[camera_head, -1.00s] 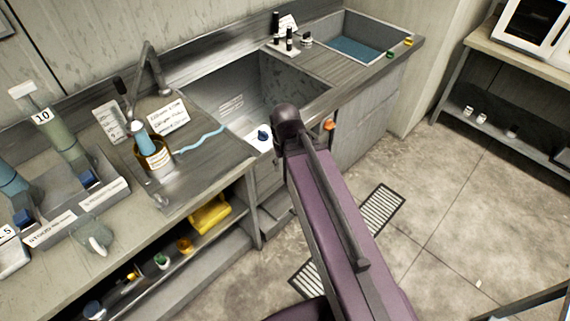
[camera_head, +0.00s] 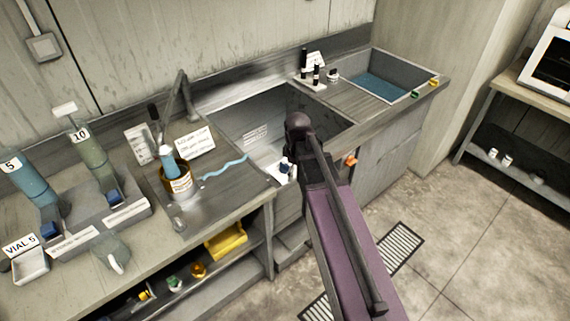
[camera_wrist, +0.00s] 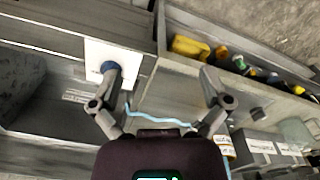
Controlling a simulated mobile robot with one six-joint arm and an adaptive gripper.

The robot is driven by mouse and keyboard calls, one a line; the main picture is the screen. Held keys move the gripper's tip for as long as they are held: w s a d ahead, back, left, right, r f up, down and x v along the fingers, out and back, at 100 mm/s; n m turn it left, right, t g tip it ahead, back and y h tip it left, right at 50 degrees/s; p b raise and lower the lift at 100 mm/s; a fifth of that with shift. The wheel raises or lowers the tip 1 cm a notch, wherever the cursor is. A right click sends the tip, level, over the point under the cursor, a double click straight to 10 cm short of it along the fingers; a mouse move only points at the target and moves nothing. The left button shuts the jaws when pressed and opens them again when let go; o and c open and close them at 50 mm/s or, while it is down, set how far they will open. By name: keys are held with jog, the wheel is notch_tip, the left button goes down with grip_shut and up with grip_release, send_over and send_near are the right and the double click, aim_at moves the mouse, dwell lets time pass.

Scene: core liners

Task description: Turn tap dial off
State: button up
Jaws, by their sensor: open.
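A small dark-blue dial (camera_head: 284,164) sits on a white plate at the front edge of the near sink, partly hidden by my arm in the head view. In the wrist view the blue dial (camera_wrist: 108,67) shows at upper left on its white plate (camera_wrist: 121,52). My gripper (camera_wrist: 158,80) is open and empty, its fingers wide apart. The left fingertip overlaps the dial's lower edge in the picture; I cannot tell whether they touch. The right fingertip is over the counter edge. A grey tap (camera_head: 183,92) stands behind the counter, left of the sink.
An orange knob (camera_head: 350,160) is right of my arm; green (camera_head: 416,95) and yellow (camera_head: 435,82) knobs are by the far basin. A brown bottle (camera_head: 177,182), a blue wavy strip (camera_head: 223,168) and a vial rack (camera_head: 97,218) are on the left counter. Floor at right is open.

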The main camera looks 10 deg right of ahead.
aim_at(285, 163)
jog(key=w+r+n+p, duration=0.2)
jog(key=w+n, duration=1.2)
jog(key=shift+w+a+r+n, duration=0.15)
jog(key=shift+w+a+n, duration=0.2)
jog(key=shift+a, duration=0.1)
notch_tip(285, 163, down, 14)
jog(key=b, duration=1.3)
jog(key=shift+r+b, duration=0.1)
jog(key=shift+b, duration=0.25)
jog(key=c, duration=1.2)
